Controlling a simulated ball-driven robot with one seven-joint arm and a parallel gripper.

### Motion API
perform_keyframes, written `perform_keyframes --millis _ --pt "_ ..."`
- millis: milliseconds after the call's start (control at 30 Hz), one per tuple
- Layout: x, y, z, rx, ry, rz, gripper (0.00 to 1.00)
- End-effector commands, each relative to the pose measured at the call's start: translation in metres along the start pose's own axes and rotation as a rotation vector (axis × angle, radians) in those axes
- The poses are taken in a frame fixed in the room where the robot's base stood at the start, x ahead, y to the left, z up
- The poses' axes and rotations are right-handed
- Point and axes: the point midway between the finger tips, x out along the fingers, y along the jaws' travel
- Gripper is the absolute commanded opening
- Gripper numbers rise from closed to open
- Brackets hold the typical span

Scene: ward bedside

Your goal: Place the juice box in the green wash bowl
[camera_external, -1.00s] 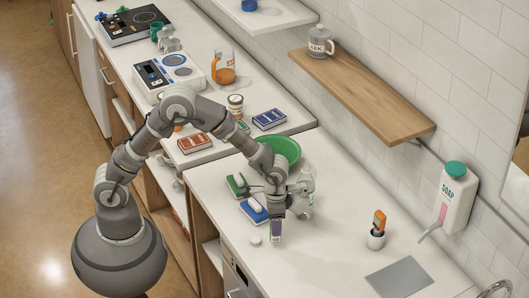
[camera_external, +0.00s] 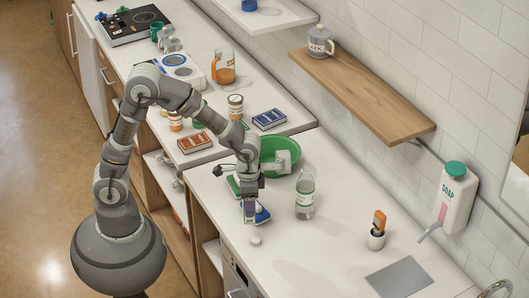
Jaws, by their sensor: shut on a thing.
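The juice box (camera_external: 249,213) is a small purple and pale carton, partly hidden by the jaws. My gripper (camera_external: 249,200) points down and is shut on its upper part, holding it roughly upright over the counter. I cannot tell how high its bottom is. The green wash bowl (camera_external: 290,146) stands behind and to the right of my gripper, near the back of the counter. My wrist and forearm hide its left and front parts.
A clear bottle (camera_external: 305,193) stands right of my gripper. A blue item (camera_external: 263,216) and a green item (camera_external: 233,185) lie close by my gripper, partly covered. A small white round object (camera_external: 256,240) lies in front.

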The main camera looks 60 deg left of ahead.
Motion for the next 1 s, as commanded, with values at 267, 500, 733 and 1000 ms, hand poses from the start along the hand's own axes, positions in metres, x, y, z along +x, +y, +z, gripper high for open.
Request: perform_keyframes --millis 267,500,733,1000 --pt "-0.036 -0.017 -0.015 -0.026 0.0 0.002 0.18" --pt "-0.04 -0.07 -0.051 -0.092 0.0 0.006 0.18" --pt "-0.043 -0.169 -0.091 -0.2 0.002 0.009 0.18" --pt "-0.038 -0.31 -0.102 -0.329 0.002 0.005 0.18"
